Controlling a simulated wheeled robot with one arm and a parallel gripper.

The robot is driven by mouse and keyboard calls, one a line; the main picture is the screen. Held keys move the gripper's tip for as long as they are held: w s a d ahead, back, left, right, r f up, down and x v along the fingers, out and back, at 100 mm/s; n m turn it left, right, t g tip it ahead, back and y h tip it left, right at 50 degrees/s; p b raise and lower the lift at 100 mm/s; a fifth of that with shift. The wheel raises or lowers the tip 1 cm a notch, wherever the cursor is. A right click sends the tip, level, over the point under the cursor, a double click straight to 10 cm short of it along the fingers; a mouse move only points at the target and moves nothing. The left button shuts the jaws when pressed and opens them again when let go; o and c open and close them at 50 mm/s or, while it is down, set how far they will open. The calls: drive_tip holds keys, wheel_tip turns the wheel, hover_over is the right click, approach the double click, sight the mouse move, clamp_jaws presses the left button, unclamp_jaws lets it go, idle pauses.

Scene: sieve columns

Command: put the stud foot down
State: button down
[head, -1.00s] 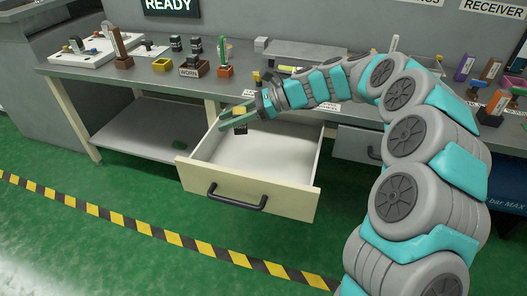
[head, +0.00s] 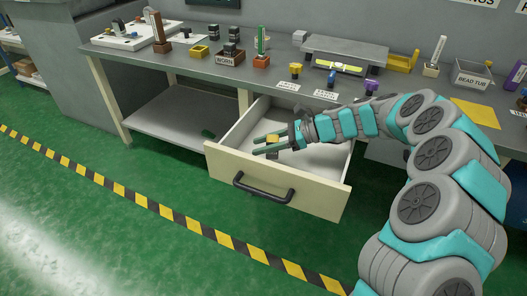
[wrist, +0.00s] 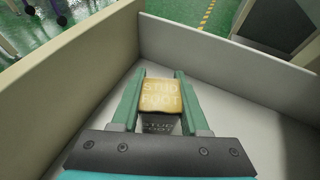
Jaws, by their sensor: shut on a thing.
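The stud foot (wrist: 160,96) is a small block with a tan top lettered "STUD FOOT" and a dark grey, patterned lower part. My gripper (wrist: 160,84) is shut on it, with a green finger on each side. In the head view my gripper (head: 267,146) and the stud foot (head: 273,139) are over the left part of the open drawer (head: 280,183), near its front panel. The wrist view shows the drawer's pale walls and bare floor around the block. I cannot tell whether its underside touches the floor.
A lower shelf (head: 180,120) is at left. The visible drawer floor is empty. A striped floor line (head: 165,211) runs in front.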

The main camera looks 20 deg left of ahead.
wheel_tip(320, 180, down, 3)
drive_tip(key=shift+r, duration=0.15)
drive_tip(key=shift+c, duration=2.1)
unclamp_jaws()
drive_tip(key=v, duration=1.2)
drive_tip(key=shift+r, duration=0.2)
